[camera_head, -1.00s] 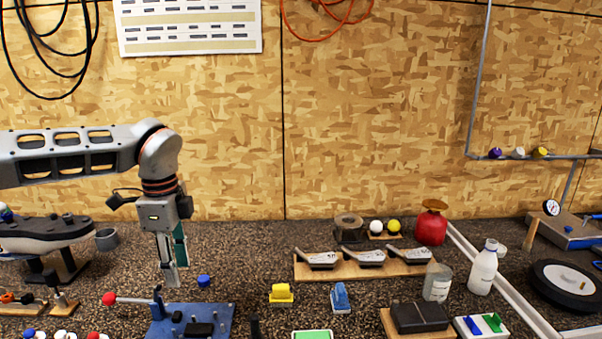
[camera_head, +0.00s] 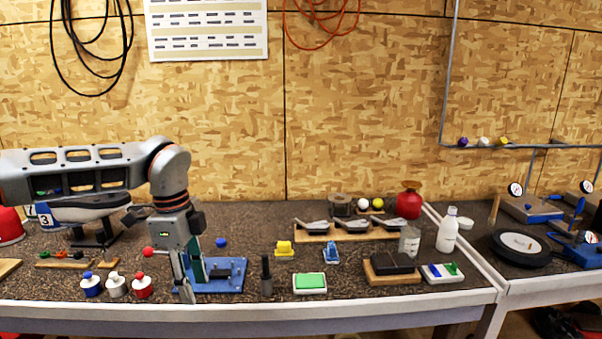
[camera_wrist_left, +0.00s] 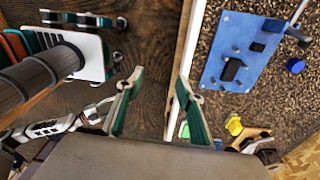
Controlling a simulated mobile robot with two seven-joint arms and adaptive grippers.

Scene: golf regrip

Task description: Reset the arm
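My left gripper (camera_head: 187,283) points down at the front left of the bench, in front of the left end of a blue base plate (camera_head: 236,284) with black blocks. In the left wrist view the two green-lined fingers of my left gripper (camera_wrist_left: 156,95) stand apart with nothing between them. The blue plate (camera_wrist_left: 222,50) lies to their right in that view, past the bench's pale front edge (camera_wrist_left: 187,60). My right gripper is not in view.
Red, white and blue small pots (camera_head: 115,287) stand left of the gripper. A black upright post (camera_head: 266,275) and a green pad (camera_head: 310,283) are to its right. Club heads on a wooden rack (camera_head: 305,237), a white bottle (camera_head: 447,232) and a red can (camera_head: 409,203) stand farther right.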

